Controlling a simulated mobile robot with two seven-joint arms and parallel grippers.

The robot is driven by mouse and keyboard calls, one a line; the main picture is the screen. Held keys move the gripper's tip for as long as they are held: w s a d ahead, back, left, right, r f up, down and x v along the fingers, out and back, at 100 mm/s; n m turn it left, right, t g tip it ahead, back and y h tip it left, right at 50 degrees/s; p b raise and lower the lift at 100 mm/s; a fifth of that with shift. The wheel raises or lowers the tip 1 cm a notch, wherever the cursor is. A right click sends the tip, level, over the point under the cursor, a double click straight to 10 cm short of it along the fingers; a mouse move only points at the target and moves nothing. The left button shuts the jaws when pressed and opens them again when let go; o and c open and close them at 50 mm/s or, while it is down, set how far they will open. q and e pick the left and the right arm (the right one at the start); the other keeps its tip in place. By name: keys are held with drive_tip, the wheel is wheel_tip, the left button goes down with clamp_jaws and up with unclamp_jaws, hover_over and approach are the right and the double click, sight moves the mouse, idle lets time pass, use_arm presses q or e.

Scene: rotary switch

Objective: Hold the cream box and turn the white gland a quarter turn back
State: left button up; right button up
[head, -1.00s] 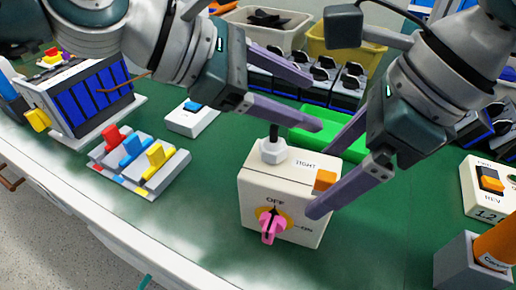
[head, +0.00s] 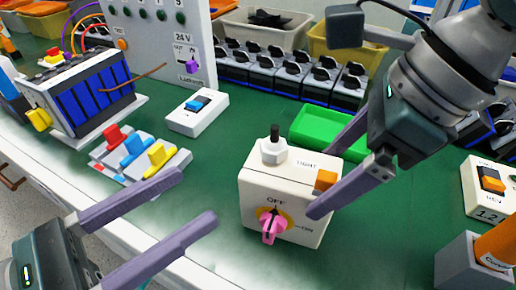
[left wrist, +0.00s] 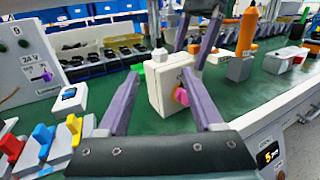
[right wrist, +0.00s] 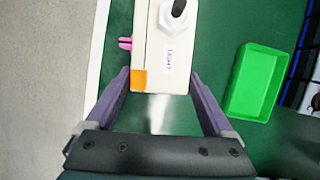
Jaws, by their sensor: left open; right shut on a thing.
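The cream box (head: 285,205) stands on the green bench in the middle of the head view. The white gland (head: 273,151), a hex nut with a black stem, sits upright on its top; it also shows in the right wrist view (right wrist: 178,17). A pink knob (head: 270,229) on the front has its black arrow towards OFF. My right gripper (head: 325,182) is shut on the box, with one finger at its front and one behind, near the orange patch (head: 326,180). My left gripper (head: 198,197) is open and empty, in front and left of the box, apart from it.
A green tray (head: 325,131) lies behind the box. Red, blue and yellow levers (head: 135,150) and a blue-switch box (head: 198,112) are at left. A switch box (head: 486,190) and an orange cylinder (head: 497,243) in a grey holder are at right.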

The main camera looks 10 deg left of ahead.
sight(262, 152)
use_arm(q)
drive_tip(key=x, duration=1)
drive_tip(key=shift+w+d, duration=0.25)
clamp_jaws()
